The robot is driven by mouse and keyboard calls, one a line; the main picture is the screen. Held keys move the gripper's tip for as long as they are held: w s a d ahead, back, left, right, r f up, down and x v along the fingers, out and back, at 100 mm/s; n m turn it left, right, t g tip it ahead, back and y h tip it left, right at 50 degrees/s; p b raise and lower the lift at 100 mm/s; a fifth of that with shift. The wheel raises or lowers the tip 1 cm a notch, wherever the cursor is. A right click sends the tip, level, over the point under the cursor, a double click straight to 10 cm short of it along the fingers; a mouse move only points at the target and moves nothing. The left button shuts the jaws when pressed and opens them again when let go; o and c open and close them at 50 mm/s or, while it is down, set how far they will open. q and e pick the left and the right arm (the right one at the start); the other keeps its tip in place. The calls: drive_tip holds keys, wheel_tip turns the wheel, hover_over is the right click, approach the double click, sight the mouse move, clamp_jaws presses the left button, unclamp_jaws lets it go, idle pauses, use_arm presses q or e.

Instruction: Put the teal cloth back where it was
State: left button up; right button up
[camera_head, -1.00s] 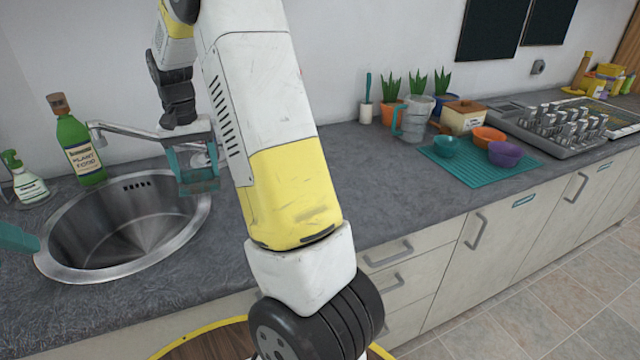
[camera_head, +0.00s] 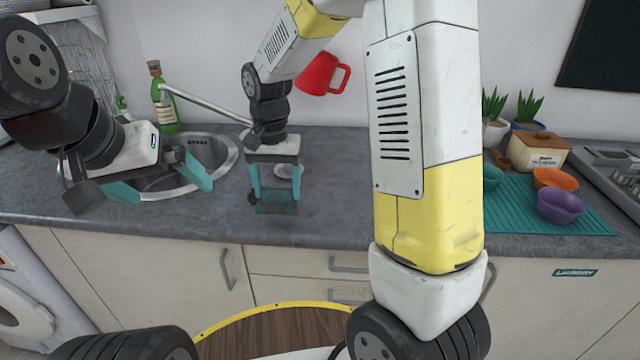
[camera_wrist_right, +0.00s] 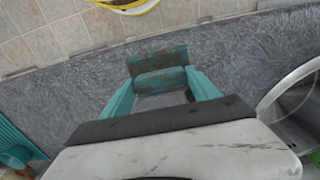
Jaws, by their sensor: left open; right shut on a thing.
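The teal cloth (camera_head: 277,208) is a small, brown-stained piece held between the fingertips of my right gripper (camera_head: 273,190). The gripper is shut on it over the counter, right of the sink. In the right wrist view the cloth (camera_wrist_right: 160,72) spans the gap between the teal fingers, with counter beneath it. I cannot tell whether it touches the counter. My left gripper (camera_head: 157,183) is open and empty, its fingers spread in front of the sink (camera_head: 222,160) and partly hiding it.
A faucet (camera_head: 205,106) and green bottle (camera_head: 163,100) stand behind the sink. A red mug (camera_head: 322,75) is by the wall, partly behind my right arm. A teal mat (camera_head: 540,212) with a purple bowl (camera_head: 561,206) and an orange bowl (camera_head: 556,178) lies right.

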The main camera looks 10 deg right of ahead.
drive_tip(key=shift+d+f, duration=0.15)
drive_tip(key=shift+d, duration=0.15)
drive_tip(key=w+d, duration=0.2)
drive_tip(key=d, duration=0.2)
drive_tip(key=w+d+f, duration=0.1)
drive_tip(key=w+d, duration=0.1)
drive_tip(key=d, duration=0.2)
drive_tip(key=w+d, duration=0.3)
drive_tip(key=d, duration=0.1)
drive_tip(key=shift+f, duration=0.15)
drive_tip(key=f, duration=0.3)
drive_tip(key=shift+w+d, duration=0.15)
drive_tip(key=shift+d, duration=0.25)
drive_tip(key=shift+f, duration=0.3)
drive_tip(key=shift+f, duration=0.15)
drive_tip(key=o, duration=1.5)
drive_tip(key=shift+c, duration=0.2)
